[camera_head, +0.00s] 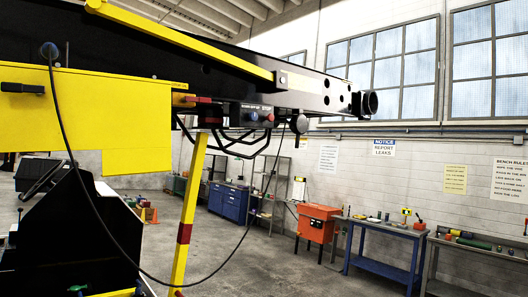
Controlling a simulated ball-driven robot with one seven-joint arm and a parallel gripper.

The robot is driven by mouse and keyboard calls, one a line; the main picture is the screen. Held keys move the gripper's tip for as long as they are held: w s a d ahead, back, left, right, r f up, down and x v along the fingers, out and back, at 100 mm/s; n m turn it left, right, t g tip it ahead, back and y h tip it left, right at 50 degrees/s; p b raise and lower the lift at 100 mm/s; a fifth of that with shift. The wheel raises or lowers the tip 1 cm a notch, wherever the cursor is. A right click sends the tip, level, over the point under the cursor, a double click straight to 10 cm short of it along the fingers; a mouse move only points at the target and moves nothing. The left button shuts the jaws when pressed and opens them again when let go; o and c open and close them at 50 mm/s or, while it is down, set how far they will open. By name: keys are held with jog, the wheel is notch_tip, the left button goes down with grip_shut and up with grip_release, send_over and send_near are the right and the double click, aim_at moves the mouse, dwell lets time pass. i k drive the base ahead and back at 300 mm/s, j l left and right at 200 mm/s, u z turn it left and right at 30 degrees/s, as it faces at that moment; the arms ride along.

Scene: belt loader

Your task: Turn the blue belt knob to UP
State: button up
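The blue belt knob (254,116) is on the dark control box (240,121) under the belt loader's black boom (310,88), near the middle of the picture. It is small, and I cannot tell which position it points to. White lettering sits above it, too small to read surely. A red button (270,118) is just to its right, under a label that seems to read STOP. My gripper is not in view.
Dark bent bars (238,143) hang just below the box. A yellow and red post (187,215) stands left of it. A black cable (100,215) loops across from the left. Open floor (265,262) lies toward an orange cabinet (318,224) and a blue workbench (380,268).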

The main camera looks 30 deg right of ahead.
aim_at(253, 117)
jog(key=i+l+z, duration=0.15)
jog(key=i+z, duration=0.6)
jog(key=z, duration=0.15)
jog(key=i+j+z, duration=0.1)
jog(key=i+z, duration=0.6)
jog(key=i, duration=0.75)
